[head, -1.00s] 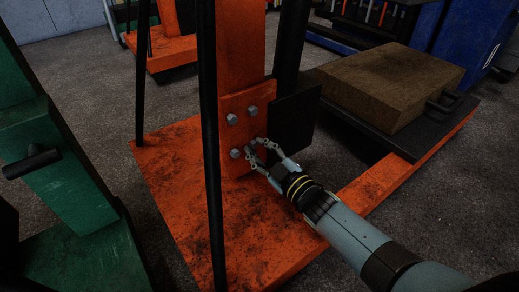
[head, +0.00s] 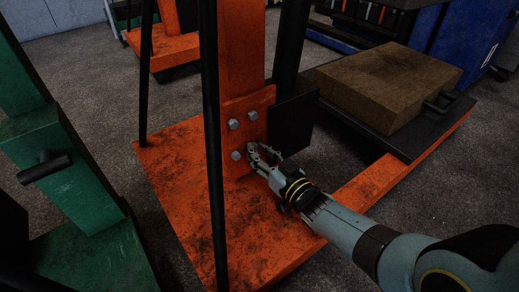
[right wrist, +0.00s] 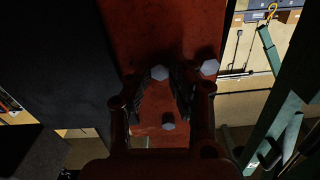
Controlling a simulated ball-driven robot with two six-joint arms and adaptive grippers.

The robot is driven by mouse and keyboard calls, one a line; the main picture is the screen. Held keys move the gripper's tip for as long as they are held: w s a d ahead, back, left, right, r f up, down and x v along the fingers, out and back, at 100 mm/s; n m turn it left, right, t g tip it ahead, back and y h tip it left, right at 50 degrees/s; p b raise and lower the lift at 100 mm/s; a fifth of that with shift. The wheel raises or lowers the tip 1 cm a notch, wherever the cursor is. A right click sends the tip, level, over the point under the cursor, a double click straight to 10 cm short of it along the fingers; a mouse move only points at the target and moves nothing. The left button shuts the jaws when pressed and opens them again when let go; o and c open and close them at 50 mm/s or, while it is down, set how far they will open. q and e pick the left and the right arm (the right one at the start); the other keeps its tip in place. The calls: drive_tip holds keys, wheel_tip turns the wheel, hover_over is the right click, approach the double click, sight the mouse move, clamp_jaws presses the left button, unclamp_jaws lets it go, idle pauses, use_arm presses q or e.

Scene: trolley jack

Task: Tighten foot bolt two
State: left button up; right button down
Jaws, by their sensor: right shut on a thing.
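An orange foot plate (head: 243,172) is fixed to the base of an orange upright. Grey hex bolts sit on it: one at upper left (head: 233,124), one at upper right (head: 253,115) and one at lower left (head: 237,155). My right gripper (head: 252,152) is shut on the lower right bolt, which its fingers hide in the head view. In the right wrist view that bolt's head (right wrist: 160,73) shows between the fingertips. Two other bolt heads show there beside and below it. My left gripper is not in view.
A black panel (head: 292,122) stands just right of the plate, close to my right gripper. A thin black rod (head: 213,150) rises left of it. A brown block (head: 390,85) lies at right, and a green frame (head: 65,180) stands at left.

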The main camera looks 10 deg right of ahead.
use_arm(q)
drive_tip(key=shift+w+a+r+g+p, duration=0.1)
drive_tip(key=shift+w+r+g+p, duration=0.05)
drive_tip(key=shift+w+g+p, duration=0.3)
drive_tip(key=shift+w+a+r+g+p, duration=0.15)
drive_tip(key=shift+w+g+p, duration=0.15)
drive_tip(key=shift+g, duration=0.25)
use_arm(e)
drive_tip(key=m, duration=1)
drive_tip(key=shift+m, duration=0.6)
drive_tip(key=c, duration=1.2)
unclamp_jaws()
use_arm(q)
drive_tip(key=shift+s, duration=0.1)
use_arm(e)
drive_tip(key=v, duration=1.2)
